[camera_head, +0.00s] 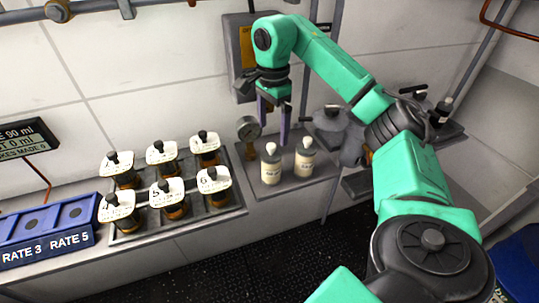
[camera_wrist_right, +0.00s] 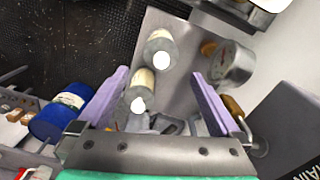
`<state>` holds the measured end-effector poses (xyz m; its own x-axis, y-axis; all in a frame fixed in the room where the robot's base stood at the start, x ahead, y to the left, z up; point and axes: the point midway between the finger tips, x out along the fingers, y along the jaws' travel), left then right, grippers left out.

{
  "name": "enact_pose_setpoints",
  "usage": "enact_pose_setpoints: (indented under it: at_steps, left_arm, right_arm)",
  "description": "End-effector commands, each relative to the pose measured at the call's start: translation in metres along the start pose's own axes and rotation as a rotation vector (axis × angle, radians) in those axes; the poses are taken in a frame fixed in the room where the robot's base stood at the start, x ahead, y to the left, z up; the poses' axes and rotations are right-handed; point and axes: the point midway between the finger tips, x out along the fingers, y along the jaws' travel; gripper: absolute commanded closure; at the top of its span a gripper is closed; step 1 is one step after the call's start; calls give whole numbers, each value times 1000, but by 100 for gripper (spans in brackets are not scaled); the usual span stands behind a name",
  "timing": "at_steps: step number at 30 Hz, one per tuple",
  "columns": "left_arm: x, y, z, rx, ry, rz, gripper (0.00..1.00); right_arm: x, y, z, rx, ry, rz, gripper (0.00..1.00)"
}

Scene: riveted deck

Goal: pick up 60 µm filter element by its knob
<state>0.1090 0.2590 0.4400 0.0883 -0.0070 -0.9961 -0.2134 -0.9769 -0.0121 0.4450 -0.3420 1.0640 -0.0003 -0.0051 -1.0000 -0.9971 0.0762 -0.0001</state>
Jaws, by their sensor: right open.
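Two cream cylindrical filter elements with white knobs stand upright on a grey ledge: the left one (camera_head: 271,167) and the right one (camera_head: 304,160). Their label text is too small to read, so I cannot tell which is 60 µm. In the right wrist view they show as an upper element (camera_wrist_right: 158,45) and a lower element (camera_wrist_right: 142,85), the lower one nearer the left finger. My right gripper (camera_head: 273,118) is open and empty, pointing down above and behind the elements. Its two purple fingers also show in the wrist view (camera_wrist_right: 160,76). My left gripper is out of view.
A pressure gauge (camera_head: 249,129) stands just left of the elements. A tray (camera_head: 233,208) of numbered amber jars is further left, beside blue bins (camera_head: 75,215). A grey wall box (camera_head: 238,55) is behind the gripper. Grey fittings (camera_head: 330,122) stand to the right.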

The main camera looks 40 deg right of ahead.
Motion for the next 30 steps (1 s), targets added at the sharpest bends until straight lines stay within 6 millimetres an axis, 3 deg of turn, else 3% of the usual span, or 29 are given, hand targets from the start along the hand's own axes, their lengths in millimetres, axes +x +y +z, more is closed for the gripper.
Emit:
enact_pose_setpoints:
  at_steps: [1, 2, 8, 15, 22, 23, 27, 30]
  left_arm:
    - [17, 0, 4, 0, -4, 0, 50]
    - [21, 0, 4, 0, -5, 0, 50]
    - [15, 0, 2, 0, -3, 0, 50]
    - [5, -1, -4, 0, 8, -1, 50]
    - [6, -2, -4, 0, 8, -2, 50]
    - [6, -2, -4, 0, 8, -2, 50]
    - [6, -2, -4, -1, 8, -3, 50]
    - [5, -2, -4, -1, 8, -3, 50]
  right_arm:
    - [24, 0, 1, -3, -2, 4, 0]
    - [31, 0, 1, -3, -1, 3, 0]
    - [50, 1, 1, -2, -1, 1, 0]
    - [91, 2, 4, -1, -2, 0, 0]
    - [97, 2, 4, -2, -3, -3, 0]
    - [97, 2, 4, -2, -3, -3, 8]
    - [96, 2, 4, -2, -3, -3, 61]
    - [96, 2, 4, -2, -4, -4, 92]
